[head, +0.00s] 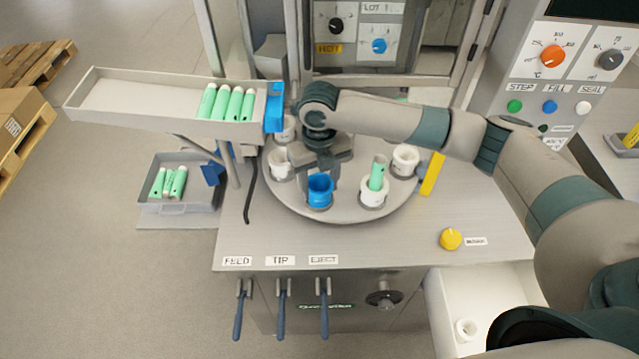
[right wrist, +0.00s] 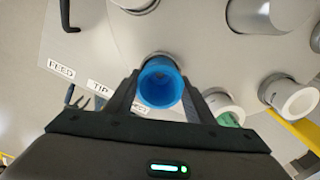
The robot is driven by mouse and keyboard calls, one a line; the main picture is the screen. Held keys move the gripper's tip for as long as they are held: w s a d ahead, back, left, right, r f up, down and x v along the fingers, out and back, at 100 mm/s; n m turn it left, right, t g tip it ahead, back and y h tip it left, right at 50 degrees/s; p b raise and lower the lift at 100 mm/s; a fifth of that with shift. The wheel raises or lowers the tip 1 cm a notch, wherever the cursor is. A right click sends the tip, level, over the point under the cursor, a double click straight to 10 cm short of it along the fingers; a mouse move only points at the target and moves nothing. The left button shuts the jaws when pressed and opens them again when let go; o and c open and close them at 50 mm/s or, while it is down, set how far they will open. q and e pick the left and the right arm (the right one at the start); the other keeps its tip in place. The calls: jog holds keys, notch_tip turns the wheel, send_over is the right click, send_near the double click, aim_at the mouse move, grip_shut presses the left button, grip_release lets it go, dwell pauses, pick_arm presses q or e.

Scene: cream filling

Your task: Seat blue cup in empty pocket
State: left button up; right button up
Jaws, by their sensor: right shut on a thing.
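The blue cup (head: 320,191) stands upright at the front of the round turntable (head: 342,213), between white cups. It shows in the right wrist view (right wrist: 160,84) between my fingers. My right gripper (head: 322,176) reaches down over the turntable and is shut on the blue cup. Its two fingers also show in the right wrist view (right wrist: 160,95), one on each side of the cup. The pocket under the cup is hidden, so I cannot tell whether the cup is fully seated. My left gripper is not in view.
White cups (head: 281,163) stand around the turntable; one (head: 374,194) holds a green tube (head: 378,172). A tray (head: 160,100) with green tubes is at left, above a grey bin (head: 178,205). A yellow bar (head: 432,174) and yellow knob (head: 451,239) are at right.

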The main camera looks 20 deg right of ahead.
jog(key=o, duration=1.2)
jog(key=shift+s+f, duration=0.1)
jog(key=shift+r, duration=0.4)
jog(key=shift+r+b, duration=2.5)
jog(key=shift+r, duration=5.9)
jog(key=shift+f, duration=0.1)
